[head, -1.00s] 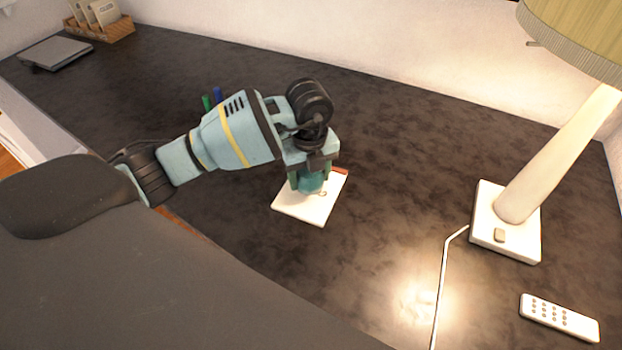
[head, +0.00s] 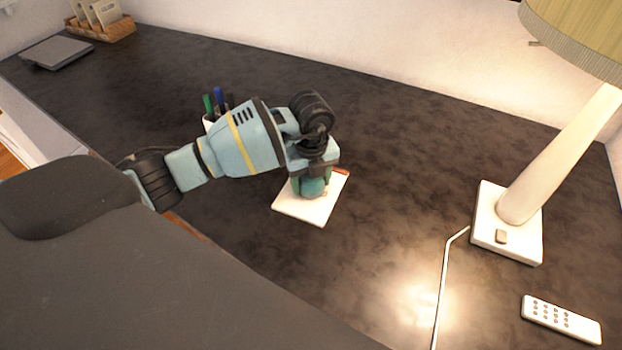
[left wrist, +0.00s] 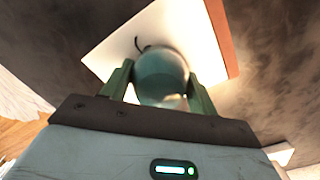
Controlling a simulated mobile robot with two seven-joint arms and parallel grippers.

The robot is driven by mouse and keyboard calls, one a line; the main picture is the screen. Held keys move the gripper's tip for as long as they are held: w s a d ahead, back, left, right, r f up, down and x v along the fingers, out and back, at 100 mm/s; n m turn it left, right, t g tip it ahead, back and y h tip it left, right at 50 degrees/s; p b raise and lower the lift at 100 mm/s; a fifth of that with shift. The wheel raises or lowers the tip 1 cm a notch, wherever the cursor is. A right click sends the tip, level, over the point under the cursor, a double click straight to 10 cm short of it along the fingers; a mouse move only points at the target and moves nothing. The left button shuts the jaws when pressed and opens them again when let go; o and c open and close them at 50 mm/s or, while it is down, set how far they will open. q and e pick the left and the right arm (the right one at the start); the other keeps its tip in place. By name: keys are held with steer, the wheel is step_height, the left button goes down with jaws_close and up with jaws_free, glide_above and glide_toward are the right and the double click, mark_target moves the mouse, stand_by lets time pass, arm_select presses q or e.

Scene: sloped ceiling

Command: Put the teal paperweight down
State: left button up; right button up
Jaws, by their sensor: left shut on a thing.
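The teal paperweight (head: 313,187) is round and sits between the fingers of my left gripper (head: 311,184), over a white notepad (head: 297,209) with a reddish-brown strip along one edge. In the left wrist view the paperweight (left wrist: 161,76) is between the two green fingers of the left gripper (left wrist: 160,92), which are shut on it. The notepad (left wrist: 110,56) lies behind it there. I cannot tell whether the paperweight touches the pad. My right gripper is not in view.
A pen cup (head: 208,122) with green and blue pens stands behind my left arm. A lamp (head: 508,220) with its cord and a white remote (head: 561,320) are at the right. A grey laptop-like slab (head: 55,52) and a wooden organiser (head: 103,28) are far left. The dark desk between is clear.

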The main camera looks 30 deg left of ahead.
arm_select(q)
steer(key=shift+f, duration=0.1)
steer(key=o, duration=1.3)
steer(key=shift+c, duration=0.2)
step_height(320, 180, up, 12)
steer(key=shift+r+p, duration=0.15)
steer(key=shift+p, duration=0.25)
